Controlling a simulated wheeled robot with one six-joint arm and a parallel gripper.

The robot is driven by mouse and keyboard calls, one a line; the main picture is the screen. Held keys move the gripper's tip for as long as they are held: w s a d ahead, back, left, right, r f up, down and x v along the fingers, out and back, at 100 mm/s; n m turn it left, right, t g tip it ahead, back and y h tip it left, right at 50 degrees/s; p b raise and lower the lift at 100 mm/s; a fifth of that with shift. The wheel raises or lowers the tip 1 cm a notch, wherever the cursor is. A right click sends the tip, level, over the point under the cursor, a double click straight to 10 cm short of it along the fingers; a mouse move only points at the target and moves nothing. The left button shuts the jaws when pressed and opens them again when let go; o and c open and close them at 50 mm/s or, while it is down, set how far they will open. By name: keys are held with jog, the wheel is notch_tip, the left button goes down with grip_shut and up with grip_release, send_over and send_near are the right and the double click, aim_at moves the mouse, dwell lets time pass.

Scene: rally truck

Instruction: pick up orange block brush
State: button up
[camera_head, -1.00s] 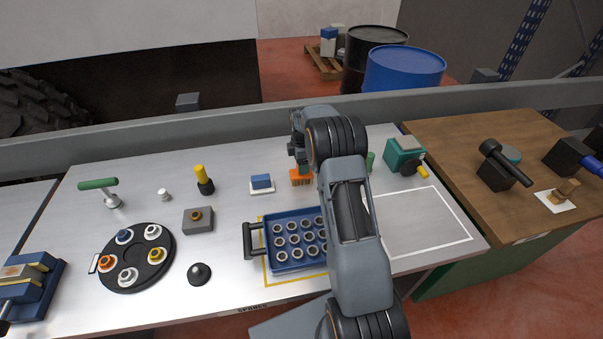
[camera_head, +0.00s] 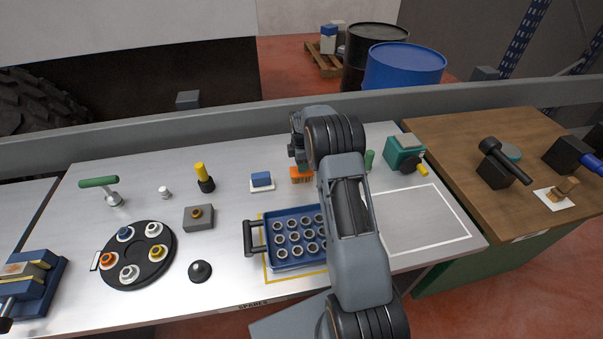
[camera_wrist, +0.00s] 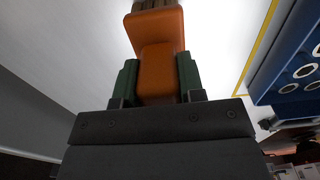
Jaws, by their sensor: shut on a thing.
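The orange block brush (camera_head: 301,174) is at the back of the metal table, below my gripper (camera_head: 299,158) and left of my arm. In the wrist view, the brush's orange body (camera_wrist: 155,32) narrows to a part between the two green fingers of my gripper (camera_wrist: 157,80). The fingers are shut on this part from both sides. Brown bristles show at the top edge of the wrist view. I cannot tell whether the brush is clear of the tabletop.
A blue tray (camera_head: 271,258) of several rings stands in front of the brush. A blue block (camera_head: 261,179) on a white base is to its left. The white-outlined area (camera_head: 425,222) is clear.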

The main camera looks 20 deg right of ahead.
grip_shut()
jog(key=shift+r, duration=0.1)
jog(key=shift+r+b, duration=0.3)
jog(key=shift+r, duration=0.05)
notch_tip(320, 180, up, 2)
jog(key=shift+r+b, duration=0.1)
jog(key=shift+b, duration=0.5)
jog(key=s+a+r+b, duration=0.3)
jog(key=s+a+r, duration=0.1)
jog(key=a+r, duration=0.6)
jog(key=a, duration=0.3)
jog(key=shift+a, duration=0.2)
